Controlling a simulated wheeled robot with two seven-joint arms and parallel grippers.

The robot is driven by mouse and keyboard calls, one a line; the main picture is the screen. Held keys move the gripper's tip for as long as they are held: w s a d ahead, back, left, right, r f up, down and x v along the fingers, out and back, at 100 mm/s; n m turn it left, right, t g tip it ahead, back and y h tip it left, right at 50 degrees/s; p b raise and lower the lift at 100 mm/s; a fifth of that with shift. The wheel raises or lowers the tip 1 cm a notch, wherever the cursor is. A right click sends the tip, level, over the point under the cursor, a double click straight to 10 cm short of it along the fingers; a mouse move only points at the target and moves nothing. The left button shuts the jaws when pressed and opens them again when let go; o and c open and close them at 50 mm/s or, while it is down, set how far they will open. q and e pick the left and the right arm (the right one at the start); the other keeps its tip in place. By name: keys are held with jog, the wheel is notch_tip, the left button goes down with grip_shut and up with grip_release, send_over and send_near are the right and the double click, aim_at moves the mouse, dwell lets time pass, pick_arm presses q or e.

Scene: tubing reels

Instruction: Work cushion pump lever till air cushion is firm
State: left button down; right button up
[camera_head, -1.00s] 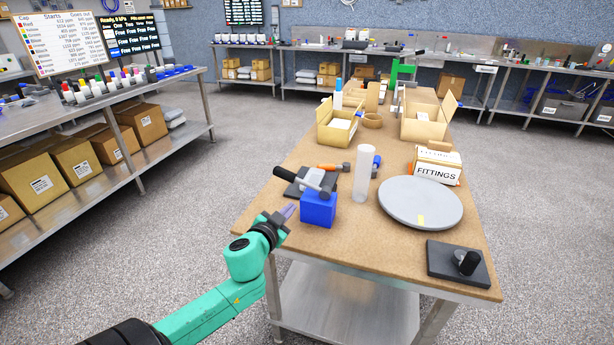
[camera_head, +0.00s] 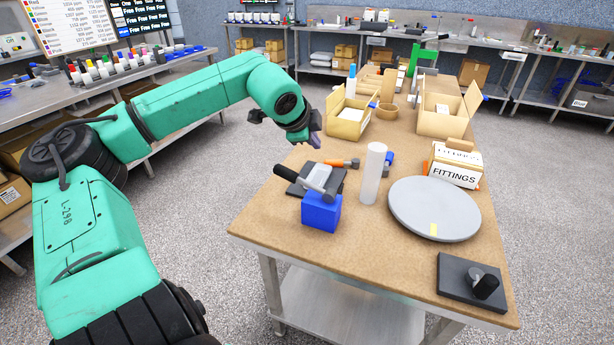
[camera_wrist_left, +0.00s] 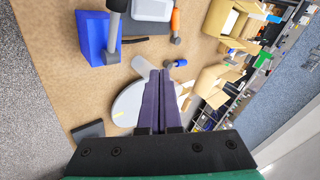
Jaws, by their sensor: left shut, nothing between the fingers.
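The pump lever (camera_head: 314,182) is a grey bar with a black grip, slanting above a dark base plate (camera_head: 298,188) and behind a blue block (camera_head: 322,213). In the left wrist view the lever (camera_wrist_left: 114,35) runs beside the blue block (camera_wrist_left: 91,38). A round grey disc (camera_head: 433,210), which looks like the air cushion, lies flat at the table's right with a yellow mark on it. My left gripper (camera_head: 316,141) is above the table's left edge, beyond the lever and apart from it. Its purple fingers (camera_wrist_left: 161,85) are shut and empty. My right gripper is out of view.
A white cylinder (camera_head: 374,172) stands between lever and disc. An orange-handled tool (camera_head: 341,163) lies behind the lever. A FITTINGS box (camera_head: 456,166), open cardboard boxes (camera_head: 347,122) and a black plate with a knob (camera_head: 462,275) share the table. The front left tabletop is bare.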

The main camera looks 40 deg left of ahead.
pick_arm(q)
jog(key=b, duration=0.5)
send_over(304, 183)
jog(key=f, duration=0.9)
jog(key=shift+d, duration=0.3)
jog(key=shift+p, duration=0.3)
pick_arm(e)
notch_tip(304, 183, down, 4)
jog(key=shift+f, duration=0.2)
pick_arm(q)
jog(key=shift+s+r, duration=0.1)
jog(key=shift+a+f+b, duration=0.1)
jog(key=shift+f+b, duration=0.3)
jog(key=shift+b, duration=0.35)
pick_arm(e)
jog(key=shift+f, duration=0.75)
